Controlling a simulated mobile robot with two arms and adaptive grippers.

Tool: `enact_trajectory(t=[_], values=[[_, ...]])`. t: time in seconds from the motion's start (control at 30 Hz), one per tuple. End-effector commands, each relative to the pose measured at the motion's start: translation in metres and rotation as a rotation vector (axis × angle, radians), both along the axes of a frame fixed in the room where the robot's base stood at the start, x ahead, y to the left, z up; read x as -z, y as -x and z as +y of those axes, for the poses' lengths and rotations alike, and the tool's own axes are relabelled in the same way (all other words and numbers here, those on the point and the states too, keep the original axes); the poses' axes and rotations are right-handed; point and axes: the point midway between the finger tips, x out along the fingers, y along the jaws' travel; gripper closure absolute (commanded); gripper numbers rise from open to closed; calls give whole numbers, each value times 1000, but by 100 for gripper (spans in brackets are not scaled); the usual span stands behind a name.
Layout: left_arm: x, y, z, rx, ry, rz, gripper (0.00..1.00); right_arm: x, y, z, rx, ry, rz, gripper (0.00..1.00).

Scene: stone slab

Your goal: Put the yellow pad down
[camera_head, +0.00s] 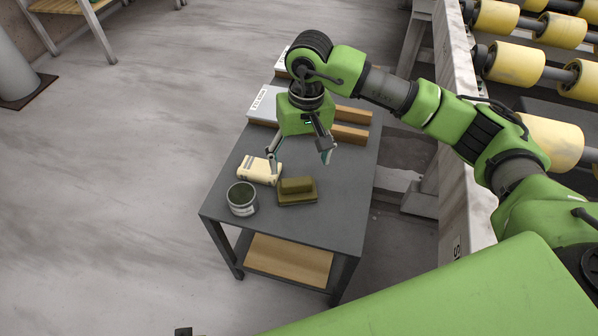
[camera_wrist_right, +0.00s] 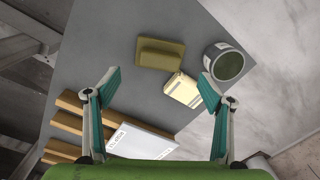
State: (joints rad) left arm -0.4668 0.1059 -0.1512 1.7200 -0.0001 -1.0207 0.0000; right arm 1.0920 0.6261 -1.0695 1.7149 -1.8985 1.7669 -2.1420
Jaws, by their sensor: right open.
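An olive-yellow pad (camera_head: 297,190) with a raised block on top lies flat on the dark grey table (camera_head: 325,220). A pale yellow box-like piece (camera_head: 259,171) with dark marks lies beside it; I cannot tell for sure which one the task calls the yellow pad. Both also show in the right wrist view, the olive pad (camera_wrist_right: 158,54) and the pale piece (camera_wrist_right: 183,89). My right gripper (camera_head: 299,156) is above the table, its fingers spread wide and nothing between them. Both pieces lie apart from its fingers. My left gripper is not in view.
An open round can (camera_head: 242,198) stands at the table's front left corner. Wooden blocks (camera_head: 350,133) and white-labelled boxes (camera_head: 262,103) lie at the back. A lower shelf holds a wooden board (camera_head: 288,261). A roller conveyor (camera_head: 550,140) is on the right.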

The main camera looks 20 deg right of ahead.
Motion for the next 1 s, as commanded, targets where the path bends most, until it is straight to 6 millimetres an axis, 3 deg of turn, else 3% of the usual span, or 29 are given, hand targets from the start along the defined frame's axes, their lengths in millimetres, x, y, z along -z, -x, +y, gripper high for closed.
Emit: enact_trajectory(t=[0.1,0.23,0.83,1.0], values=[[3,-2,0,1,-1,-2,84,-18,0,-1,1,0,-2,26],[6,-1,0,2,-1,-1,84,-27,0,-2,1,1,0,26],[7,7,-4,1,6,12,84,-32,0,-2,0,0,0,26],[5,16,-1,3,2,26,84,-60,0,-2,0,0,0,26]])
